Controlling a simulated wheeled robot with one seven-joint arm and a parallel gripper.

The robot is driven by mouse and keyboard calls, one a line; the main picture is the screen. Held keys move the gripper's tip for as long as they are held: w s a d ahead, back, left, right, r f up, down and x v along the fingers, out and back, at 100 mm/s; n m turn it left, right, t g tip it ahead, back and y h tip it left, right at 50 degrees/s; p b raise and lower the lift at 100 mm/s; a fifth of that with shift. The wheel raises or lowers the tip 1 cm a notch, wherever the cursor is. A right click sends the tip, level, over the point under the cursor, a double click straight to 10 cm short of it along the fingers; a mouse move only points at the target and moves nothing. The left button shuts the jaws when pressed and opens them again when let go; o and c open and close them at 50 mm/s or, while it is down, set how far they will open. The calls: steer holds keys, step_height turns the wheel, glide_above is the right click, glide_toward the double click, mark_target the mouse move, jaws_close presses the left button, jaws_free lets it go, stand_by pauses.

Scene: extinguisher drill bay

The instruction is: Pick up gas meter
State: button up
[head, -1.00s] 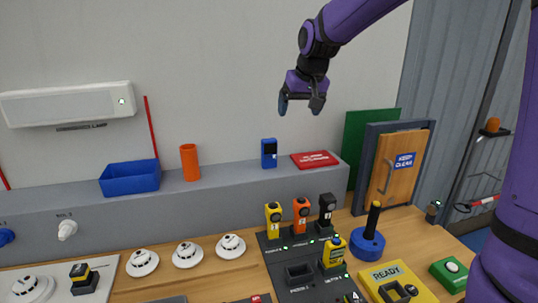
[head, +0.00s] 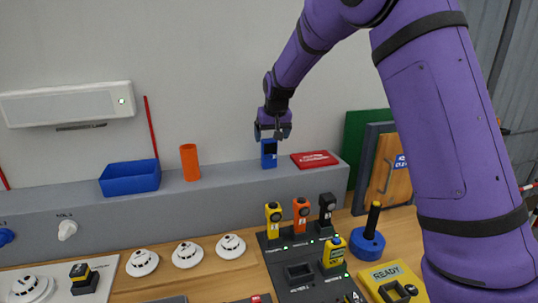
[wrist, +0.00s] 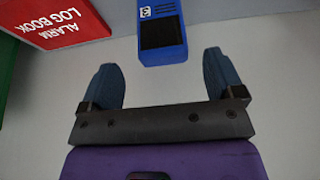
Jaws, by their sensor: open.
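The gas meter, as I take it, is a blue box-shaped device (head: 269,158) standing upright on the grey ledge. In the wrist view the blue device (wrist: 162,22) shows a black screen and a white label. My gripper (head: 271,135) is just above it in the head view, overlapping its top edge. In the wrist view my gripper (wrist: 161,72) is open, with the device's near end centred between and just ahead of the fingertips. The jaws hold nothing.
A red log book (head: 314,159) lies close to the right of the device. An orange cylinder (head: 190,162) and a blue bin (head: 130,178) are further left on the grey ledge (head: 225,180). Several handheld units stand on a black dock (head: 285,262) below.

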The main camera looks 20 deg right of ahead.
mark_target(270, 140)
steer(key=shift+x, duration=2.7)
steer(key=shift+a, duration=0.15)
steer(key=shift+c, duration=0.4)
steer(key=c, duration=1)
